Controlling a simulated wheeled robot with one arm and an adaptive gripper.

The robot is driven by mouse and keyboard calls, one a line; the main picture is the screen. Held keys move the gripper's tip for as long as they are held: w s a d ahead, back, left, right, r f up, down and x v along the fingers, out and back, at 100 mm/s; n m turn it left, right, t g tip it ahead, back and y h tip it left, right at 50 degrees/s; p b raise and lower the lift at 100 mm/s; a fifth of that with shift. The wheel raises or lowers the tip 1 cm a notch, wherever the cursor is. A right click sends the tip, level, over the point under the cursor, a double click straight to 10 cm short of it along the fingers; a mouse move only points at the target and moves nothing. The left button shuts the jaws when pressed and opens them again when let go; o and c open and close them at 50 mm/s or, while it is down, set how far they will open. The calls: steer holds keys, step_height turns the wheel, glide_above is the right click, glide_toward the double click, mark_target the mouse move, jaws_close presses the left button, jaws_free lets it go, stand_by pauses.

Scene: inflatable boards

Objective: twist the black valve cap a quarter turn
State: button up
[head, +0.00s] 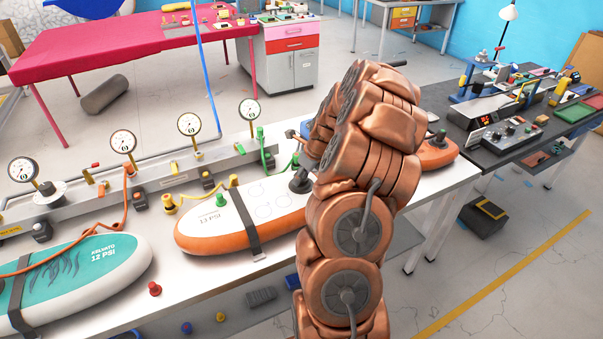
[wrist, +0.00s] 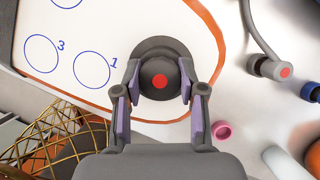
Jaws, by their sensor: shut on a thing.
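The black valve cap (wrist: 160,52), dark and round with a red dot on top, sits near the orange-edged end of a white board (wrist: 100,30). Printed blue circles lie to its left. In the wrist view, my gripper (wrist: 159,76) has one finger on each side of the cap's raised middle and is closed on it. In the head view, the dark cap (head: 300,182) shows at the right end of the white and orange board (head: 208,222), beside my copper arm. My arm hides part of that board and most of the gripper there.
A teal and white board (head: 110,258) lies at left, with a red cap (head: 154,289) on the bench nearby. Gauges (head: 190,124) line the back rail. In the wrist view, a grey hose end (wrist: 270,68), pink ring (wrist: 221,130) and blue cap (wrist: 312,91) lie right of my gripper.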

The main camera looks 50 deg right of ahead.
steer(key=shift+m+h+p, duration=0.3)
steer(key=shift+m+p, duration=0.4)
steer(key=shift+p, duration=0.25)
steer(key=shift+r+m+p, duration=0.1)
steer(key=shift+m+p, duration=0.25)
steer(key=shift+m, duration=0.15)
steer(key=shift+s+m+h, duration=0.1)
steer(key=shift+m+h, duration=0.4)
steer(key=shift+m, duration=0.9)
steer(key=shift+m+g+h, duration=0.25)
steer(key=shift+m+h, duration=0.3)
steer(key=shift+m, duration=0.7)
steer(key=shift+m+g+h, duration=0.25)
steer(key=shift+m+h, duration=0.3)
steer(key=shift+m, duration=0.7)
